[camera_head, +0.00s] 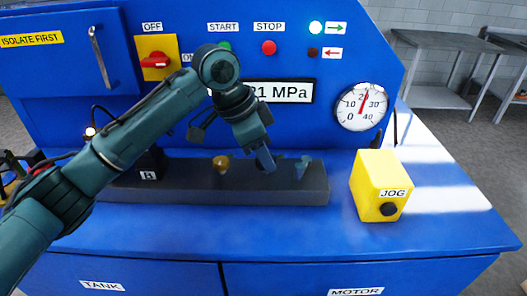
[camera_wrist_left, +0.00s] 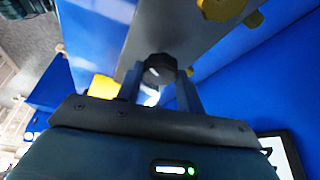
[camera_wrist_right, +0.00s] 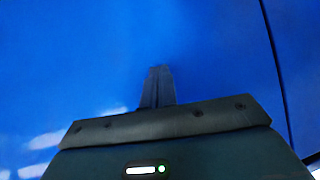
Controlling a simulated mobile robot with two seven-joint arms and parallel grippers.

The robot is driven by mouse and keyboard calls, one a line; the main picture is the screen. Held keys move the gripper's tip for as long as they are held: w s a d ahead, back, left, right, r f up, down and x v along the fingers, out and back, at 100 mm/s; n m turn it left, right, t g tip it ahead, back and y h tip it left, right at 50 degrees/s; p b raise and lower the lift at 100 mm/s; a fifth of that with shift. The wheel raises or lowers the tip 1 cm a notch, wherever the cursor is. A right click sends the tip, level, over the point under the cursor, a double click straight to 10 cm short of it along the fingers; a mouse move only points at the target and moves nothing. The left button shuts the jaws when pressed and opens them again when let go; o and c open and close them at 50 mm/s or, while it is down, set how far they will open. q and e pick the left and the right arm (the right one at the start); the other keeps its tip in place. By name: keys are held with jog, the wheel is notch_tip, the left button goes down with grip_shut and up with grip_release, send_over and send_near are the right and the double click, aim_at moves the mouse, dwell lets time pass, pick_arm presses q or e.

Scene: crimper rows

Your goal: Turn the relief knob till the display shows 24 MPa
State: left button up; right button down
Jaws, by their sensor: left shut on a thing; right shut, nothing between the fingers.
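My left gripper (camera_head: 265,160) reaches down to the dark manifold block from above. In the left wrist view its two fingers are shut on a black knob (camera_wrist_left: 158,68) with a pale mark, seemingly the relief knob; its label is not readable. In the head view the fingers hide this knob. The display (camera_head: 292,91) is partly covered by my left arm; "21 MPa" can be read at its right part. The round gauge (camera_head: 361,107) has its red needle a little past 20. My right gripper (camera_wrist_right: 157,86) is shut and empty over a blue surface in the right wrist view.
On the manifold block (camera_head: 230,190) a brass-coloured knob (camera_head: 220,164) and a grey-blue fitting (camera_head: 302,166) flank my left gripper. A yellow JOG box (camera_head: 380,185) stands to the right. The blue front deck (camera_head: 290,237) is clear.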

pick_arm(q)
jog(key=m+g, duration=0.1)
jog(key=m, duration=0.3)
jog(key=shift+w+m+g, duration=0.15)
jog(key=shift+m+g, duration=0.25)
dwell(0.4)
jog(key=o, duration=1)
jog(key=b+v, duration=0.1)
jog(key=v, duration=1.2)
jog(key=shift+w+r, duration=0.1)
